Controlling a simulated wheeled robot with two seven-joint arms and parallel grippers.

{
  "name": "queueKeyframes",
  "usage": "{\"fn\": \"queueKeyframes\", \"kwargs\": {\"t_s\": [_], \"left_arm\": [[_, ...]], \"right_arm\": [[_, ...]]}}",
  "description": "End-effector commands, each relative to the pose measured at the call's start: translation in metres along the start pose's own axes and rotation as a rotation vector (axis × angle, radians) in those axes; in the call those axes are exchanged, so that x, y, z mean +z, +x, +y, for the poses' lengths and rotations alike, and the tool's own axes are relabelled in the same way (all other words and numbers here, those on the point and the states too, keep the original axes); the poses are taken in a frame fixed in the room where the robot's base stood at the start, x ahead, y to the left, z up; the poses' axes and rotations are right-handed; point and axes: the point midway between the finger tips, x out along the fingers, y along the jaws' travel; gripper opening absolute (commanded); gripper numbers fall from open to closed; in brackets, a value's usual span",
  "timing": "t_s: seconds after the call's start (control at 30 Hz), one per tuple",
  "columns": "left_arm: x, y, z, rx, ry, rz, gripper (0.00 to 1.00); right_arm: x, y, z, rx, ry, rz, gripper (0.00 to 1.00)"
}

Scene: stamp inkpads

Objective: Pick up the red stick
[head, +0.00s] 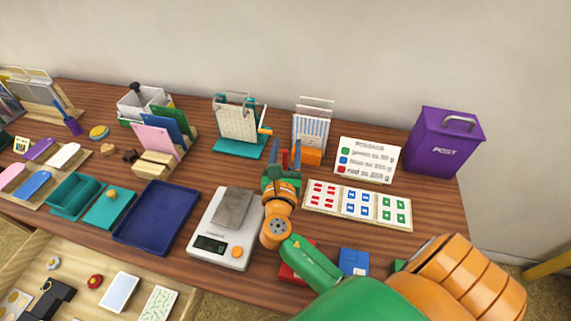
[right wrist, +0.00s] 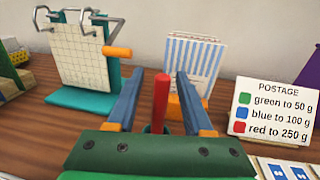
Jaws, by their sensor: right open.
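The red stick (right wrist: 161,100) stands upright in the right wrist view, between the two blue fingers of my right gripper (right wrist: 158,78). A gap shows on both sides of it, and its lower end is hidden behind the gripper's green body. In the head view the red stick (head: 285,159) is a small red bit between the fingertips. My right gripper (head: 286,152) is open there, reaching toward the back of the table beyond the scale. I cannot tell exactly how deep the stick sits between the fingers. My left gripper is not in view.
A teal stand with a gridded pad (head: 238,122) is behind left, and a striped-card holder with an orange base (head: 309,157) behind right. A postage sign (head: 367,160), a stamp sheet (head: 358,205) and a purple post box (head: 444,145) are to the right. A scale (head: 225,228) lies left of my arm.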

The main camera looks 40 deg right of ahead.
Motion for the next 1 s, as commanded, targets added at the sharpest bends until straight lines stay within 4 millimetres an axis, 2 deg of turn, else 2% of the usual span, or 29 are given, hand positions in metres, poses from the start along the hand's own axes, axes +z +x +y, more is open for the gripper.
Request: {"fn": "queueKeyframes", "kwargs": {"t_s": [0.1, 0.13, 0.3, 0.67, 0.77, 0.9, 1.0], "left_arm": [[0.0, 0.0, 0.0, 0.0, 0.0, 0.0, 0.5], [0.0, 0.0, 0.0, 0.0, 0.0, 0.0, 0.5], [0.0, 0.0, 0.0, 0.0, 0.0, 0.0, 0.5], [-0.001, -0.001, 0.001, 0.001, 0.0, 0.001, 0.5], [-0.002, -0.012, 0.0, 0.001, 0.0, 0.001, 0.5], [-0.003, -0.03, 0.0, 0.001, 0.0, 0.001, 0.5], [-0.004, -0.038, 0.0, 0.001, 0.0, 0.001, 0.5]], "right_arm": [[0.0, 0.0, 0.0, 0.0, 0.0, 0.0, 0.51], [0.0, 0.0, 0.0, 0.0, 0.0, 0.0, 0.46], [0.0, -0.001, 0.0, 0.0, 0.0, 0.0, 0.0], [0.002, -0.001, 0.0, -0.001, 0.0, 0.0, 0.0], [0.022, -0.001, 0.0, -0.001, 0.003, -0.002, 0.0], [0.063, -0.001, -0.001, -0.002, 0.005, -0.002, 0.0], [0.085, -0.001, 0.0, -0.001, 0.004, -0.002, 0.0]]}}
